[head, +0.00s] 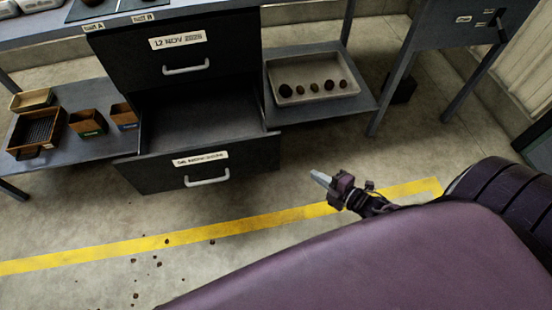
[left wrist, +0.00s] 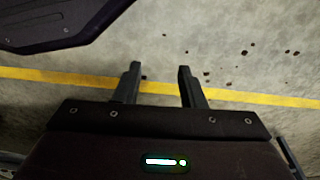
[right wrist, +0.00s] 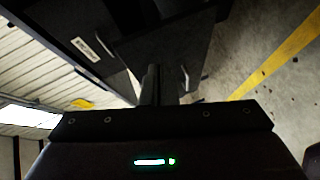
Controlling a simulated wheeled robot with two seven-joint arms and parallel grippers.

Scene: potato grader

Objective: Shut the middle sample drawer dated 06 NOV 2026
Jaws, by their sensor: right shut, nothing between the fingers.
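A dark drawer cabinet stands at the upper left of the head view. Its upper drawer front (head: 165,55) is labelled 12 NOV 2026. Below it a drawer (head: 150,177) is pulled out, its empty interior showing; its slanted label is too blurred to read surely, and its pale handle (head: 207,178) faces me. My right gripper (head: 320,177) is shut and empty, to the right of the open drawer and apart from it. Its fingers also show in the right wrist view (right wrist: 155,85), in front of the dark drawers. My left gripper (left wrist: 158,75) is open and empty above the floor.
A lower shelf holds small wooden boxes (head: 88,122) at left; a grey tray (head: 330,98) with several potatoes sits right of the drawers. A yellow line (head: 190,234) and dark crumbs mark the floor. A grey machine on legs (head: 455,35) stands at upper right.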

